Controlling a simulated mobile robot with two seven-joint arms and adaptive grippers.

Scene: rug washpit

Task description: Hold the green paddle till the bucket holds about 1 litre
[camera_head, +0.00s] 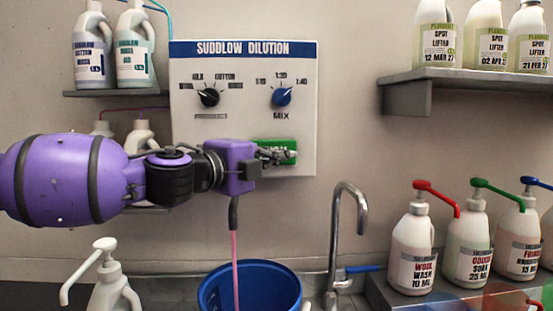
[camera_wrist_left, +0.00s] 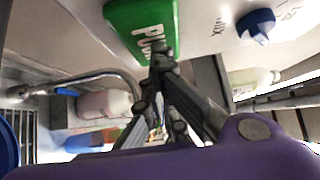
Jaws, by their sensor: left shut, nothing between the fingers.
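The green paddle (camera_head: 275,146) is on the lower right of the white dilution panel, partly hidden by my left gripper (camera_head: 288,156). The gripper is shut and empty, its fingertips at the paddle's face. In the left wrist view the closed fingertips (camera_wrist_left: 162,56) overlap the lower edge of the paddle (camera_wrist_left: 140,22) and appear to touch it. A thin pink stream (camera_head: 235,262) runs from the dark spout (camera_head: 234,212) into the blue bucket (camera_head: 252,278). The bucket's lower part is cut off by the frame, and I cannot read its liquid level. My right gripper is not in view.
The panel has a black knob (camera_head: 208,97) and a blue mix knob (camera_head: 281,97). A chrome tap (camera_head: 348,215) stands right of the bucket. A white pump bottle (camera_head: 108,285) is at lower left. Several pump bottles (camera_head: 413,250) stand at right; shelves hold more bottles.

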